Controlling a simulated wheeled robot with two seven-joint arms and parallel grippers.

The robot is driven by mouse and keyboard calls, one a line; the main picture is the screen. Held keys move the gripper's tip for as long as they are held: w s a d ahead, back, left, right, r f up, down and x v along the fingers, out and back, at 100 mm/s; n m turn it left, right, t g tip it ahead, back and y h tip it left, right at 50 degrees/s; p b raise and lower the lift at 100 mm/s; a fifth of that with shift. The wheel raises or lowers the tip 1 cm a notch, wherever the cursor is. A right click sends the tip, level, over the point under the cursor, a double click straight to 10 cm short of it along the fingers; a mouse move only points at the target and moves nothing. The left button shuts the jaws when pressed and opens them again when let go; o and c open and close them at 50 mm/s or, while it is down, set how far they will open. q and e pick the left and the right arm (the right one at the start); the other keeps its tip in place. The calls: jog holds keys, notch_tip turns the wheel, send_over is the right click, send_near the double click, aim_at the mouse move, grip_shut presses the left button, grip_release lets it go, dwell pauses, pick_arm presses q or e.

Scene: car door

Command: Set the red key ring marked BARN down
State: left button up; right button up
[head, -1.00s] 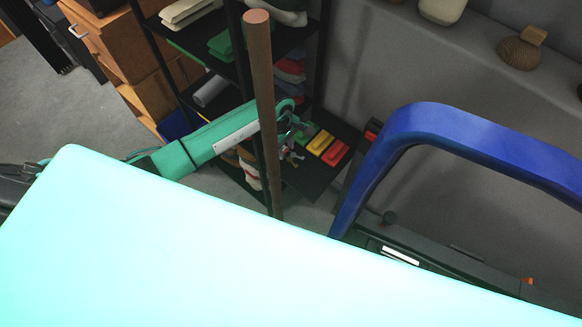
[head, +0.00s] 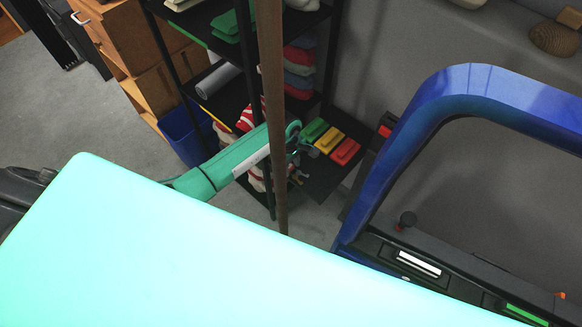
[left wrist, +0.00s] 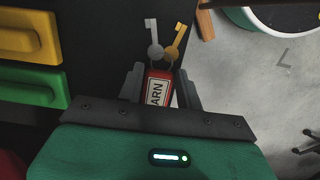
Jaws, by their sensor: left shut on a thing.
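In the left wrist view my left gripper (left wrist: 160,84) is shut on the red key ring (left wrist: 157,92). The letters "ARN" show on its tag; the rest is hidden. A silver key (left wrist: 152,40) and a brass key (left wrist: 177,42) extend from it past the fingertips. A dark shelf surface (left wrist: 100,30) lies behind them; I cannot tell whether the keys touch it. In the head view my left gripper (head: 300,154) is at the lower black shelf (head: 322,186), partly behind a wooden pole. My right gripper is not in view.
Green (head: 313,130), yellow (head: 329,139) and red (head: 345,151) blocks lie on the shelf right of the gripper. The brown pole (head: 272,90) stands in front of the rack. A blue car door frame (head: 400,130) is at right. A blue bin (head: 183,135) stands left.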

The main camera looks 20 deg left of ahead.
pick_arm(q)
jog(key=o, duration=1)
jog(key=shift+f, duration=0.1)
